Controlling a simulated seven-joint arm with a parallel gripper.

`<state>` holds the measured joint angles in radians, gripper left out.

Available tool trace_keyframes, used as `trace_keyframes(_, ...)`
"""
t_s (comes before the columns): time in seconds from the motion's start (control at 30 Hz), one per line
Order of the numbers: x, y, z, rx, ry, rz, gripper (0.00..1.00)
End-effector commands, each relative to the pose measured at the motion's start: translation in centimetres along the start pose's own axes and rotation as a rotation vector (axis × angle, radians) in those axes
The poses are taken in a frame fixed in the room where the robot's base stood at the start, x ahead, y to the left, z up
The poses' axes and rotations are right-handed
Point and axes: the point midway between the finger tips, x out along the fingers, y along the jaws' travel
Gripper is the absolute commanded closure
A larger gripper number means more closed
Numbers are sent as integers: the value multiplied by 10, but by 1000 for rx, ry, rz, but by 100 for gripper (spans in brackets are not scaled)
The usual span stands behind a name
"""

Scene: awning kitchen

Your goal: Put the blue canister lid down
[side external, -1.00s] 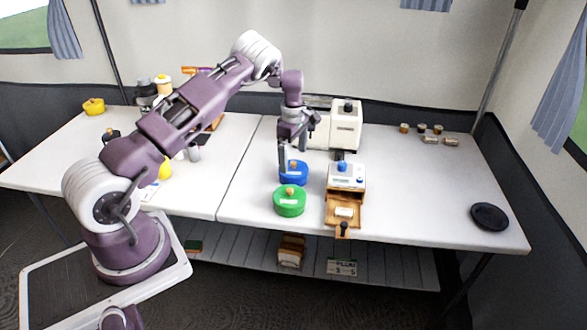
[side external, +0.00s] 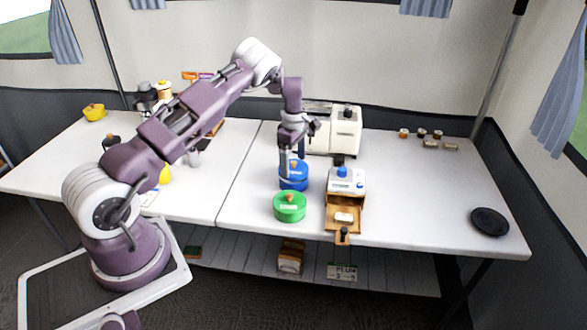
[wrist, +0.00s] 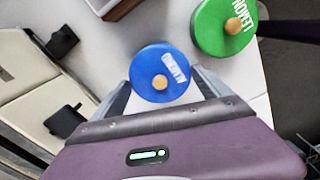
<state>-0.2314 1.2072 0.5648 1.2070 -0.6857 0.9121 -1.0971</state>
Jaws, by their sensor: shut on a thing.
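The blue canister lid (wrist: 160,72) is a round blue disc with a pale label and a wooden knob. My gripper (wrist: 162,88) is shut on its rim, one finger on each side. In the side external view the blue lid (side external: 294,167) is over the blue canister body (side external: 293,185), under my gripper (side external: 292,170). The lid looks roughly level. I cannot tell whether a narrow gap separates it from the body. The canister body is hidden under the lid in the wrist view.
A green-lidded canister (side external: 289,206) stands close in front of the blue one. A wooden box with a white-and-blue top (side external: 345,185) stands to the right, with a cream appliance (side external: 340,129) behind. A black plate (side external: 490,222) lies far right. The table between is clear.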

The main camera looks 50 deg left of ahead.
Motion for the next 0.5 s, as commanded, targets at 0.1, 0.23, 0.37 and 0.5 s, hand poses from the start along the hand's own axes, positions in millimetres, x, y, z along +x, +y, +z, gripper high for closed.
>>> trace_keyframes(0.1, -33, 1, 0, 0, -1, 4, 52)
trace_keyframes(0.23, -61, 0, 0, 0, 0, 2, 52)
trace_keyframes(0.37, -69, -2, -16, 1, 0, -1, 52)
trace_keyframes(0.5, -55, -11, -60, 16, -1, -4, 52)
